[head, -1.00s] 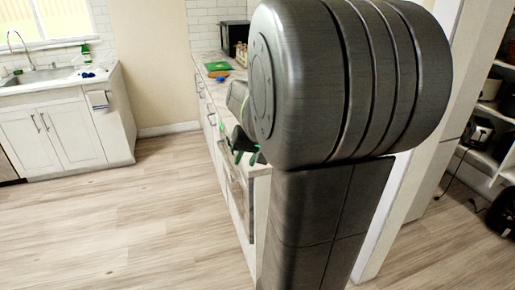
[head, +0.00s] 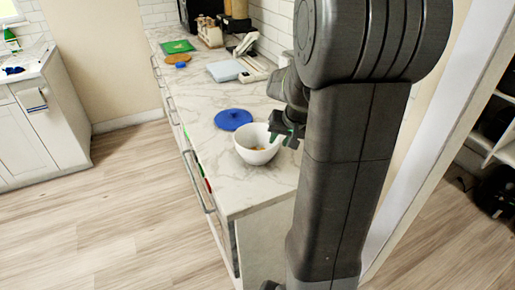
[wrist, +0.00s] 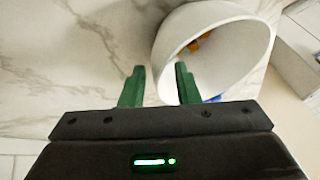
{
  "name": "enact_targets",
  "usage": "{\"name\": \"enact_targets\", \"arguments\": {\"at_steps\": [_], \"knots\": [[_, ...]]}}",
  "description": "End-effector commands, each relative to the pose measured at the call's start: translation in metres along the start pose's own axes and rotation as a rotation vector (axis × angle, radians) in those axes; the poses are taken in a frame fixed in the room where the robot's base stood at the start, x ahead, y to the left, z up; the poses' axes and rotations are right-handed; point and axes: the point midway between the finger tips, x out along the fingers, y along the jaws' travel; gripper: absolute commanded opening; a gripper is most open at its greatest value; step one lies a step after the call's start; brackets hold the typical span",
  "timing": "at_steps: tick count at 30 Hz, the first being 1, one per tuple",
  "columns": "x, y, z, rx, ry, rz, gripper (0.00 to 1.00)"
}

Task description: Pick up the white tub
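A white, round, bowl-like tub (head: 258,155) stands upright near the front end of the marble counter, with something orange-brown inside. In the wrist view the tub (wrist: 232,55) fills the upper middle and right. My gripper (wrist: 160,68) is open, with two green fingers apart. The left finger is outside the tub; the right finger overlaps its near wall, so the wall edge appears between them. I cannot tell whether they touch. In the head view my gripper (head: 284,138) is at the tub's right rim, partly hidden by my arm.
A blue round lid (head: 233,119) lies behind the tub. Further back are a pale flat box (head: 226,71), a green board (head: 178,46) and an orange disc (head: 177,59). A tiled wall (head: 270,30) bounds the counter. The wooden floor (head: 110,225) at left is clear.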

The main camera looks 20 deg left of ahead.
Motion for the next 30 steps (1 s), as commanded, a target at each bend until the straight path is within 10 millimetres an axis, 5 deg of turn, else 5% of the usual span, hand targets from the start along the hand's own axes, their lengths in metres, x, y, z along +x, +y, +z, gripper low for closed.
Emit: {"name": "enact_targets", "arguments": {"at_steps": [13,23,28,30], "knots": [[0.05,0.0,0.001,0.0,-0.003,0.0,0.29],[0.057,0.0,0.0,0.0,0.0,0.0,0.29],[0.057,0.0,0.0,0.0,0.0,0.0,0.0],[0.057,0.0,0.0,0.0,0.0,0.0,0.0]]}}
